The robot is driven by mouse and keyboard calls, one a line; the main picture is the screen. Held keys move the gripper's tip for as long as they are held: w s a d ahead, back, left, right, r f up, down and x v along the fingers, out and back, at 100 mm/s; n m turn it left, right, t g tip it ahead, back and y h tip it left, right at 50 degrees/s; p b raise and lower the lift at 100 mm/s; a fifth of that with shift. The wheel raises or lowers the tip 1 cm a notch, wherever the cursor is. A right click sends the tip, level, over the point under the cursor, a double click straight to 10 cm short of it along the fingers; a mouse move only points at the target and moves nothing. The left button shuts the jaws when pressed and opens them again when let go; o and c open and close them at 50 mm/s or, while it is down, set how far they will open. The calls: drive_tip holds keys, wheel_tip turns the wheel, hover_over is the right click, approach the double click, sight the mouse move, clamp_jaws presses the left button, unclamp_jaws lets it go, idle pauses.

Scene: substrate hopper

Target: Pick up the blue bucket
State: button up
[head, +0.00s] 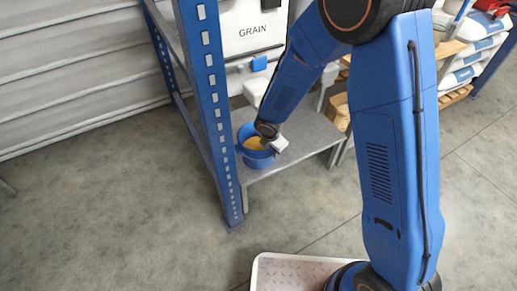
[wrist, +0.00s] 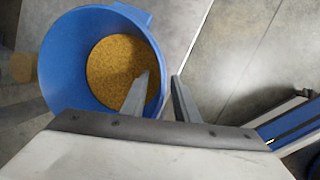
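The blue bucket (head: 258,161) stands on a low grey shelf (head: 312,135), below the white hopper marked GRAIN (head: 253,20). In the wrist view, the bucket (wrist: 62,60) is seen from above and holds yellow-brown grain (wrist: 112,68). My gripper (head: 276,147) is at the bucket's right side in the head view. In the wrist view, the fingers of my gripper (wrist: 161,78) are apart, one over the inside of the bucket and one outside its rim. The bucket's wall runs between them with a gap visible by the outer finger. Contact cannot be told.
A blue perforated post (head: 212,90) stands close left of the bucket. Stacked blue-and-white bags (head: 480,58) sit on a rack at right. The concrete floor (head: 120,185) at left is clear.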

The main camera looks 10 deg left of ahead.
clamp_jaws()
idle(1.3)
